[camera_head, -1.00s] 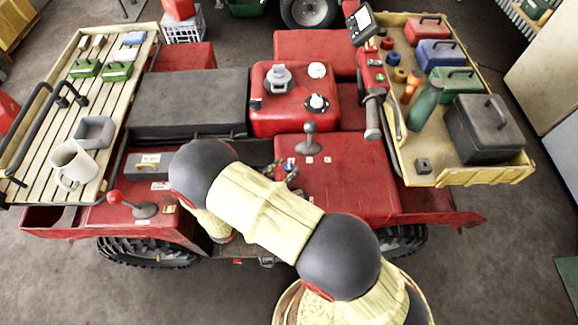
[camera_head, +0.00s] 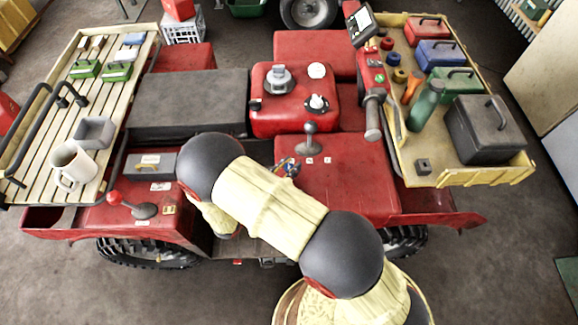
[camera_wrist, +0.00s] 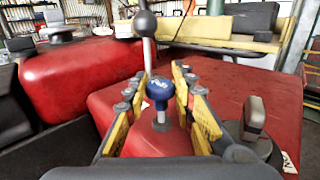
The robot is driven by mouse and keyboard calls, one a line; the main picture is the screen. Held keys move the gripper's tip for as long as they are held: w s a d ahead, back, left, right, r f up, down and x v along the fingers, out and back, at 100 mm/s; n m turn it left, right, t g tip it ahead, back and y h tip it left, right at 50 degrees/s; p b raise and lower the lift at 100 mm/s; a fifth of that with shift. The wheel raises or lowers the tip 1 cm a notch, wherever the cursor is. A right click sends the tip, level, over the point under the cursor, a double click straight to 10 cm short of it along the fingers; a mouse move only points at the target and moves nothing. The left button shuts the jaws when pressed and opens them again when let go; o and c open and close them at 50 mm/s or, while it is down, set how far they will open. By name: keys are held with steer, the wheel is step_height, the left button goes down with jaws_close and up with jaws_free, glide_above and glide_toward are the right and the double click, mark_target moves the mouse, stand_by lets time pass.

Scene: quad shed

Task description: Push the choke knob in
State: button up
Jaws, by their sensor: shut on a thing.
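A blue round knob (camera_wrist: 160,90) with white marking stands on a short grey stem above the red bodywork in the wrist view. I take it for the choke knob; some stem shows below its head. My gripper (camera_wrist: 160,86) has its yellow fingers on either side of the knob, shut on it. In the head view my gripper (camera_head: 288,169) is small and partly hidden by my arm, beside the red panel (camera_head: 345,180); the knob cannot be made out clearly there.
A grey ball-topped lever (camera_head: 310,138) stands just behind the gripper; it also shows in the wrist view (camera_wrist: 146,30). A grey-black switch (camera_wrist: 254,118) is close at right. The red tank (camera_head: 268,112) lies behind. A red-topped lever (camera_head: 130,203) stands at left.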

jaws_close()
step_height(320, 180, down, 3)
steer(key=shift+r+b, duration=0.1)
steer(key=shift+b, duration=0.55)
steer(key=o, duration=0.7)
jaws_free()
steer(key=shift+o, duration=0.3)
steer(key=shift+r, duration=0.1)
steer(key=v, duration=1.2)
